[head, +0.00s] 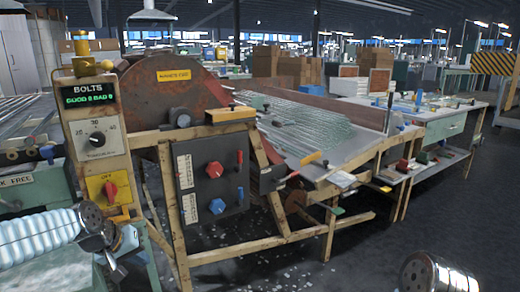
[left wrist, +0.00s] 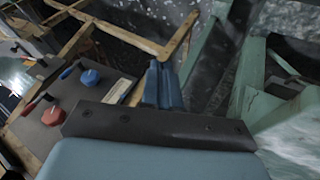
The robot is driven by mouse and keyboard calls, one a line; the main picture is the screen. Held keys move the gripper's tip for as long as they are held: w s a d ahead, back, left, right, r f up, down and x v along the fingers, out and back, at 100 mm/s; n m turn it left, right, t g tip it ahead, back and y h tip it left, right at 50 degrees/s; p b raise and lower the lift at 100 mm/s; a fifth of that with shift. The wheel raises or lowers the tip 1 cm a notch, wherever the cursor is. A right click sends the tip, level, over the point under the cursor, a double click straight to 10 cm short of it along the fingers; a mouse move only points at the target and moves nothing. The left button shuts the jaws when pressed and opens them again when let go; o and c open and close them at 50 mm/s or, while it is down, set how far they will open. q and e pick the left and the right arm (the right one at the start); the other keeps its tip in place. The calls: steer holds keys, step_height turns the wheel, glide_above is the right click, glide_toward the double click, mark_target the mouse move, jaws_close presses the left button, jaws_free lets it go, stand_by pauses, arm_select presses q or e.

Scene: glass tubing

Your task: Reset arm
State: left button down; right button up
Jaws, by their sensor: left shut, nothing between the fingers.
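My left arm (head: 40,238) comes in from the left with a ribbed white sleeve. My left gripper (head: 116,266) hangs low in front of the bolts post, pointing down. In the left wrist view its blue-grey fingers (left wrist: 163,82) are together with nothing between them. A rounded metal part of my right arm (head: 430,272) shows at the bottom right of the head view; its gripper is out of the frame.
A bolts control post (head: 97,138) and a dark panel with knobs (head: 211,180) stand close to my left gripper. Glass tubes (head: 300,120) lie on the sloped machine bed. A wooden frame (head: 260,240) surrounds the machine's base. Open dark floor (head: 420,225) lies at right.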

arm_select(q)
steer(key=s+d+f+g, duration=0.1)
steer(key=d+f, duration=0.2)
steer(key=f, duration=0.4)
steer(key=s+d+f+m+g, duration=0.1)
steer(key=d+f, duration=0.2)
steer(key=f, duration=0.4)
steer(key=s+d+f+g, duration=0.1)
steer(key=d+f, duration=0.2)
steer(key=f, duration=0.5)
steer(key=s+d+f, duration=0.3)
steer(key=s+f, duration=0.2)
steer(key=s, duration=0.1)
steer(key=s+d+f+m+g, duration=0.1)
steer(key=s+d+f, duration=0.2)
steer(key=s+f, duration=0.2)
steer(key=s+d+f+g+h, duration=0.1)
steer(key=s+d+f, duration=0.2)
steer(key=s+f, duration=0.3)
steer(key=shift+s+d+m, duration=0.35)
steer(key=shift+s+m, duration=0.05)
steer(key=shift+s, duration=0.7)
steer(key=shift+a, duration=0.1)
